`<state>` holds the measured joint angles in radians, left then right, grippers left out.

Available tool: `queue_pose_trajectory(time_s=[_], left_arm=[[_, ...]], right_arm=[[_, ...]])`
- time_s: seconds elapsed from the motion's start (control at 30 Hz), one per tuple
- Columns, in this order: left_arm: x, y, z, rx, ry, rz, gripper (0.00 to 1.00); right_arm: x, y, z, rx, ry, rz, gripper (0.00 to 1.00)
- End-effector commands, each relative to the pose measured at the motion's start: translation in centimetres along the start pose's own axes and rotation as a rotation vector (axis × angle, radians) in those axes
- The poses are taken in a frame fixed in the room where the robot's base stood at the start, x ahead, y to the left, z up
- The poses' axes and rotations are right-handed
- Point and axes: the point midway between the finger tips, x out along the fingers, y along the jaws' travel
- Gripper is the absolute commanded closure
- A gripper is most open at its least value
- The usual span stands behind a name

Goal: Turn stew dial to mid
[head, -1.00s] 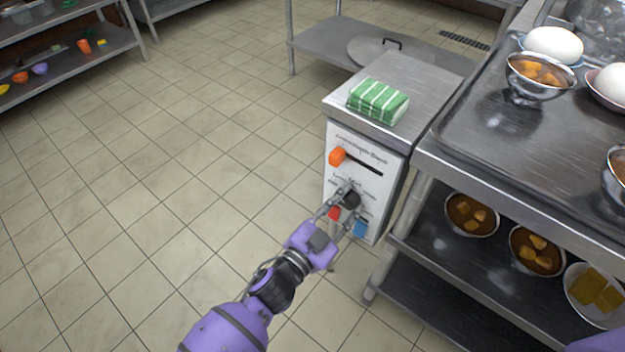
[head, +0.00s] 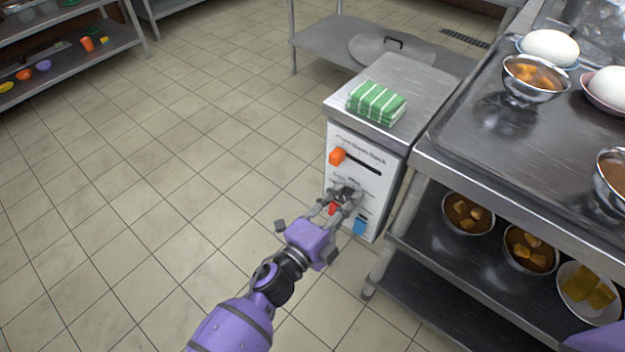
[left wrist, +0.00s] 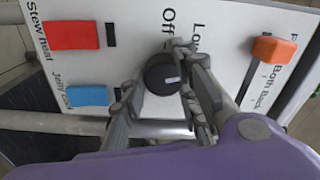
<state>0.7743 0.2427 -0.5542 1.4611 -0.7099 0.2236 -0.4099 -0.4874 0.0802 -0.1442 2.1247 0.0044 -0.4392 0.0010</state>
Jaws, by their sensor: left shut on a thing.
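The control panel (head: 372,178) is the white front of a metal cabinet. Its black round dial (left wrist: 160,72) sits between the fingers of my left gripper (head: 345,194), which is shut on it. In the left wrist view the dial's white mark points right, away from the "Off" label and below the partly covered "Lo" label. The fingers hide the other dial labels, so the exact setting cannot be read. The left gripper (left wrist: 160,85) has one finger on each side of the dial. My right gripper is not in view.
An orange slider (head: 337,156) is above the dial. A red switch (left wrist: 72,35) labelled "Stew heat" and a blue switch (left wrist: 87,95) are close by. A folded green striped cloth (head: 376,102) lies on the cabinet. A steel counter (head: 440,155) with bowls stands right; open floor lies left.

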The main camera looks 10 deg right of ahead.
Motion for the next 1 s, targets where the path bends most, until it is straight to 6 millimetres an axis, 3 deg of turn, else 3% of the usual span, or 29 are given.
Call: queue_pose_trajectory(time_s=[0.03, 0.4, 1.0], left_arm=[[-0.26, 1.11, -0.31, 0.031, 0.002, 0.016, 0.97], [-0.31, 1.12, -0.04, 0.223, 0.002, 0.017, 0.97], [-0.34, 1.12, 0.08, 0.269, 0.001, 0.018, 0.97]], right_arm=[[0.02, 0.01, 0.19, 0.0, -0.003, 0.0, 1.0], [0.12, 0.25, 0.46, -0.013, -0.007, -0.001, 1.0], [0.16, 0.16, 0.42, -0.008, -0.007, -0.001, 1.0]])
